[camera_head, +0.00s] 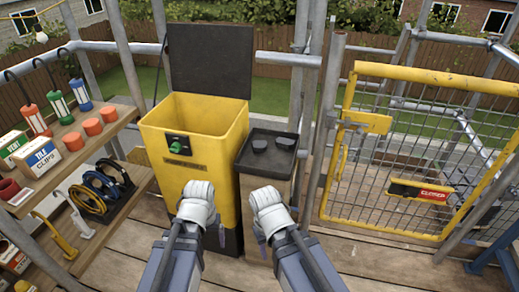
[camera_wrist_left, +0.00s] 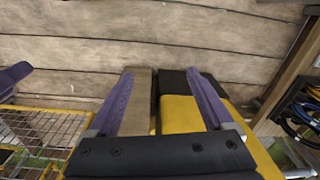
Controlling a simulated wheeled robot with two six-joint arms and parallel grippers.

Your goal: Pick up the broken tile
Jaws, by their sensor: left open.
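I cannot make out a tile that is clearly broken in either view. Two small dark lumps (camera_head: 270,144) lie in a shallow black tray (camera_head: 255,167) on a stand right of the yellow bin; I cannot tell what they are. My left gripper (camera_head: 197,228) is in front of the yellow bin, mostly hidden by its own wrist. In the left wrist view its two purple fingers (camera_wrist_left: 160,80) are wide apart with nothing between them. My right gripper (camera_head: 262,238) is in front of the stand, and its fingers are mostly hidden.
The yellow bin (camera_head: 172,172) stands with its dark lid (camera_head: 210,60) up. Shelves (camera_head: 72,160) with lamps, boxes and cable coils are at the left. A yellow mesh gate (camera_head: 436,100) with a red sign (camera_head: 420,191) closes the right. The plank floor (camera_head: 375,265) is clear at the front right.

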